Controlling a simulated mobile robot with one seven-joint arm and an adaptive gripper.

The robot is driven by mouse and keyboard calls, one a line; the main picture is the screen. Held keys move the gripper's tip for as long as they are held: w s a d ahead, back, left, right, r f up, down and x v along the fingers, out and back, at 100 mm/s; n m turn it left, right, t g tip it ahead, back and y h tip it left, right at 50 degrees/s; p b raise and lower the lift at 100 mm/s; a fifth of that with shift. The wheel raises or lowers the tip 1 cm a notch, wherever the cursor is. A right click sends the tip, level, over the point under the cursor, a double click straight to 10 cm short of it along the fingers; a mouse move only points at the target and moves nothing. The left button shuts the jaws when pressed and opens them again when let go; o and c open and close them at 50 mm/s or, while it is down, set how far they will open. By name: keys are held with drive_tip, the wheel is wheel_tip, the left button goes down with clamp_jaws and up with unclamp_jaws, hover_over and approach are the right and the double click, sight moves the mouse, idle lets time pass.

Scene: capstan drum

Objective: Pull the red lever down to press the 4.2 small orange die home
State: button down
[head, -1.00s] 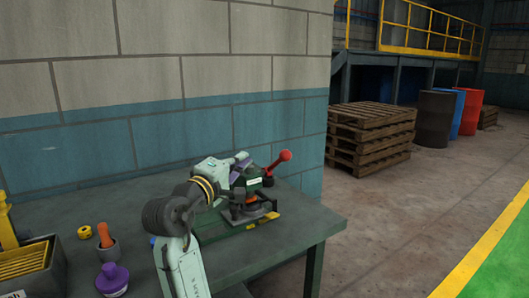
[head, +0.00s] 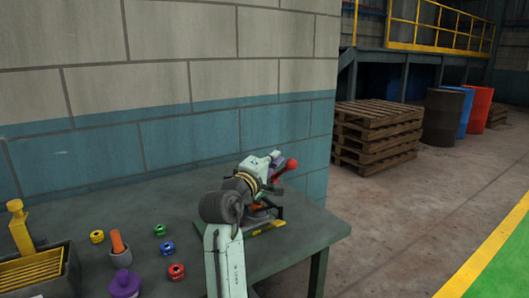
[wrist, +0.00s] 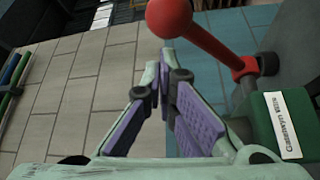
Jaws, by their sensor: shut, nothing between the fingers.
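The red lever (head: 291,164) sticks out from the press at the back right of the table. In the wrist view its round red knob (wrist: 168,18) is at the top, and its shaft runs down right to a pivot by the green press body (wrist: 262,135). My gripper (wrist: 165,62) has purple pads, and its fingertips are together just below the knob, with nothing between them. In the head view my gripper (head: 278,163) overlaps the lever; I cannot tell whether they touch. A bit of orange (head: 258,207) shows in the press, mostly hidden behind my arm.
On the table (head: 180,203) stand yellow (head: 97,237), green (head: 160,230), blue (head: 167,248) and red (head: 176,271) rings, a purple knobbed piece (head: 124,284), an orange-handled piece (head: 117,243) and a dark tray (head: 66,267). A block wall (head: 150,145) rises behind.

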drive_tip(key=shift+s+d+f, duration=0.15)
drive_tip(key=shift+s+d, duration=0.15)
